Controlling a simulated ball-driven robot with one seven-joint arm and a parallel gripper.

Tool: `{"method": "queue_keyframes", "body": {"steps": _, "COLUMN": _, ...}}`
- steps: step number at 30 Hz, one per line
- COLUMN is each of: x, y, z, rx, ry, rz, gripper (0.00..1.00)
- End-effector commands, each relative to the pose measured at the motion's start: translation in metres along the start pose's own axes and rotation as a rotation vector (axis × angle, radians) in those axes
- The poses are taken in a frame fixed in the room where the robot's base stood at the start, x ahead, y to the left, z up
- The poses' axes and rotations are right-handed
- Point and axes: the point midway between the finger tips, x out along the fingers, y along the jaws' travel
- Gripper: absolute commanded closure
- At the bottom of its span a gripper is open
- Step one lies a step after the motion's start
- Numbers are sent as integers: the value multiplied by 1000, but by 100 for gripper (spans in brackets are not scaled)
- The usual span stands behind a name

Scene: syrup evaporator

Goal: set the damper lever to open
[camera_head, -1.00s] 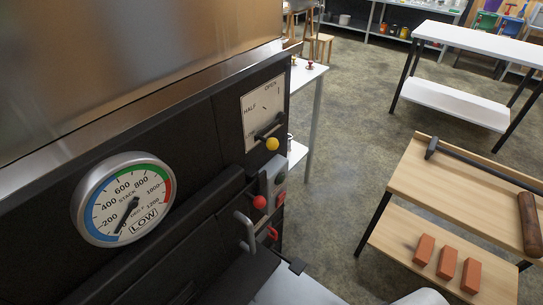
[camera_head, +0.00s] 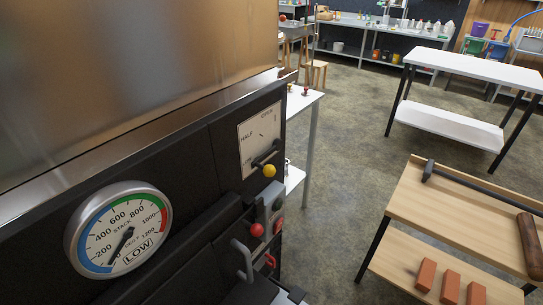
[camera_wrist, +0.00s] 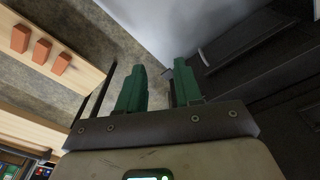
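The damper lever has a yellow ball knob (camera_head: 269,171) on a dark arm. It sits at the lower edge of a white scale plate (camera_head: 259,135) on the black evaporator front. The plate reads OPEN at top and HALF at mid-left; a lower label is partly hidden. The knob is down at the low end, away from OPEN. My gripper (camera_wrist: 158,88) shows in the wrist view with two green fingers apart and nothing between them. It is not visible in the head view. The lever cannot be made out in the wrist view.
A round stack gauge (camera_head: 118,229) is on the front at left, its needle low. A red knob (camera_head: 257,230) and a grey handle (camera_head: 243,259) stick out below the lever. A wooden bench (camera_head: 455,205) with a hammer and bricks stands right. Floor between is clear.

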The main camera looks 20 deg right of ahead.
Motion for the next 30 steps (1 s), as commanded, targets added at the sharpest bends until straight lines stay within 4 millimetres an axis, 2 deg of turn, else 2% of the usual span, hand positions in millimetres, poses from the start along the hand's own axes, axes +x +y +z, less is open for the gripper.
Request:
{"method": "queue_keyframes", "body": {"steps": 7, "x": 0, "y": 0, "z": 0, "rx": 0, "ry": 0, "rz": 0, "gripper": 65}}
{"method": "queue_keyframes", "body": {"steps": 9, "x": 0, "y": 0, "z": -1, "rx": -1, "ry": 2, "rz": -1, "gripper": 61}}
{"method": "queue_keyframes", "body": {"steps": 11, "x": 2, "y": -3, "z": -8, "rx": -16, "ry": 23, "rz": -12, "gripper": 55}}
{"method": "queue_keyframes", "body": {"steps": 13, "x": 4, "y": -9, "z": -31, "rx": -61, "ry": 91, "rz": -50, "gripper": 48}}
{"method": "queue_keyframes", "body": {"steps": 14, "x": 5, "y": -13, "z": -46, "rx": -92, "ry": 137, "rz": -73, "gripper": 45}}
{"method": "queue_keyframes", "body": {"steps": 16, "x": 2, "y": -24, "z": -91, "rx": -185, "ry": 289, "rz": -138, "gripper": 43}}
{"method": "queue_keyframes", "body": {"steps": 17, "x": -2, "y": -29, "z": -115, "rx": -231, "ry": 371, "rz": -164, "gripper": 43}}
{"method": "queue_keyframes", "body": {"steps": 18, "x": -10, "y": -36, "z": -147, "rx": -292, "ry": 490, "rz": -196, "gripper": 43}}
{"method": "queue_keyframes", "body": {"steps": 20, "x": -30, "y": -42, "z": -194, "rx": -374, "ry": 679, "rz": -223, "gripper": 43}}
{"method": "queue_keyframes", "body": {"steps": 21, "x": -46, "y": -46, "z": -223, "rx": -421, "ry": 805, "rz": -230, "gripper": 43}}
{"method": "queue_keyframes", "body": {"steps": 24, "x": -93, "y": -46, "z": -282, "rx": -500, "ry": 1095, "rz": -211, "gripper": 43}}
{"method": "queue_keyframes", "body": {"steps": 27, "x": -135, "y": -39, "z": -320, "rx": -531, "ry": 1316, "rz": -164, "gripper": 43}}
{"method": "queue_keyframes", "body": {"steps": 30, "x": -164, "y": -33, "z": -340, "rx": -538, "ry": 1451, "rz": -121, "gripper": 43}}
